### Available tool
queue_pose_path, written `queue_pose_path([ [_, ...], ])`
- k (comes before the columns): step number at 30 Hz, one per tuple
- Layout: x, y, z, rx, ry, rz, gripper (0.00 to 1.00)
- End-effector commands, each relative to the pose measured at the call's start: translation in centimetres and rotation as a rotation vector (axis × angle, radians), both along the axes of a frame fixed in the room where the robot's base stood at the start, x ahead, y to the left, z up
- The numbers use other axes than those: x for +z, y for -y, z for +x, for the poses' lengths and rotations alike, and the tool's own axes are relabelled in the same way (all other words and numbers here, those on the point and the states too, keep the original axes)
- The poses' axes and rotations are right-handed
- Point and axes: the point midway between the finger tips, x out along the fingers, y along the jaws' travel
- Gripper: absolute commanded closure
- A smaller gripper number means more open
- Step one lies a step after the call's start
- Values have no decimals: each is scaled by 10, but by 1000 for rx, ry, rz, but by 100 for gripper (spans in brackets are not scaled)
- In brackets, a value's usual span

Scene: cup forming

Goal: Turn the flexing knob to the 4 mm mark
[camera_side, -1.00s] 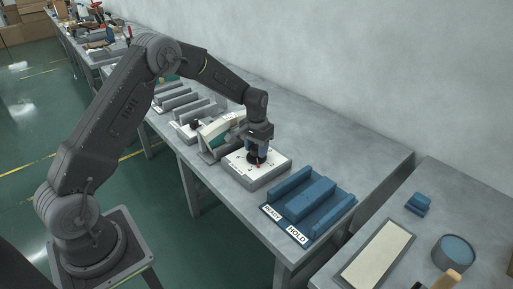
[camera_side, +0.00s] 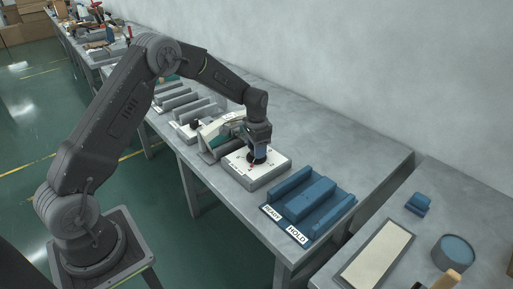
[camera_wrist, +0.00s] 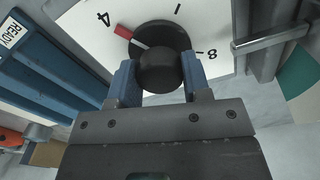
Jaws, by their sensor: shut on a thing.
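The black flexing knob (camera_wrist: 165,62) stands on a white dial plate (camera_wrist: 85,40) in the wrist view. Its red pointer (camera_wrist: 124,32) points toward the printed 4, with the tip just short of the numeral. A mark and an 8 are also on the plate. My gripper (camera_wrist: 158,82) is shut on the knob, with one blue finger on each side. In the side view my gripper (camera_side: 258,150) points down over the grey dial block (camera_side: 262,179). It partly covers the knob there.
A blue tray (camera_side: 330,212) with READY and HOLD labels lies in front of the dial block. A white and green device (camera_side: 212,130) stands close behind the block. A metal rod (camera_wrist: 268,38) shows near the dial's edge. Bare bench lies toward the wall.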

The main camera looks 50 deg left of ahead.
Motion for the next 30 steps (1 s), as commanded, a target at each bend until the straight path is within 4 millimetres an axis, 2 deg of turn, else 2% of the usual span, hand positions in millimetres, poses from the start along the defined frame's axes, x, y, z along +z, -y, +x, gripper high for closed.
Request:
queue_pose_path([
  [8,1,0,1,1,2,0,80],
  [9,1,0,1,1,2,0,52],
  [16,1,0,0,1,1,0,30],
  [25,3,0,0,2,1,1,30],
  [30,26,0,1,2,4,1,30],
])
